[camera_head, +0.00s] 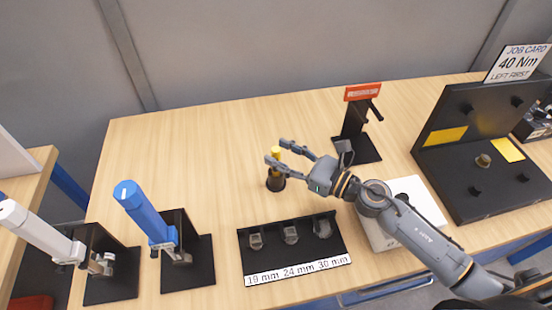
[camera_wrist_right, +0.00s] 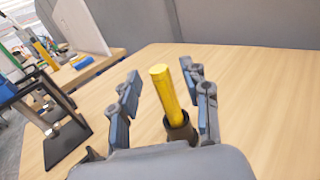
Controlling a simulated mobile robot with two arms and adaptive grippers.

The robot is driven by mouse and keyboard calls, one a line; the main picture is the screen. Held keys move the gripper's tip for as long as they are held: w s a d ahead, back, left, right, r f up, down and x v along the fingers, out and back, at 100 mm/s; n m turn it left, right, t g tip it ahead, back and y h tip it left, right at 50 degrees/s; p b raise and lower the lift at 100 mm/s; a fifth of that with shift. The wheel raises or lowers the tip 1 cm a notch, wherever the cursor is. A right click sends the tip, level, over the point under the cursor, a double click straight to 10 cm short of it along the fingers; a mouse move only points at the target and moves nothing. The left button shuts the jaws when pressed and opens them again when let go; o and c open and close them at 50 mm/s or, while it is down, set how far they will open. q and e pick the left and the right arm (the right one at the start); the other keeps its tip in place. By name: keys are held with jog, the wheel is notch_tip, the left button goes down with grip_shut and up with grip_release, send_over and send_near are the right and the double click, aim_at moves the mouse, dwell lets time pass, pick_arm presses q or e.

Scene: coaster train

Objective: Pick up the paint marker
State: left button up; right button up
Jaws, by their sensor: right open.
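The paint marker (camera_wrist_right: 167,92) is a yellow cylinder standing in a dark round holder (camera_wrist_right: 182,129) on the table. In the head view the marker (camera_head: 275,165) shows above its holder (camera_head: 276,184), partly covered by my right gripper's fingers. My right gripper (camera_head: 278,152) is open, its fingers reaching left around the marker's place. In the right wrist view the marker stands between the open fingers (camera_wrist_right: 160,105), nearer the right finger. I cannot tell whether a finger touches it. My left gripper is not in view.
A black socket tray (camera_head: 292,268) lies in front. Blue (camera_head: 147,212) and white (camera_head: 35,230) tools sit in black stands at left. A black stand with a red label (camera_head: 363,92) is behind my right arm. A black panel (camera_head: 450,170) stands at right. The table's back left is clear.

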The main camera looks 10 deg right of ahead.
jog(key=shift+x, duration=1.05)
jog(key=shift+d, duration=0.1)
jog(key=shift+c, duration=0.2)
grip_shut()
jog(key=shift+r, duration=0.1)
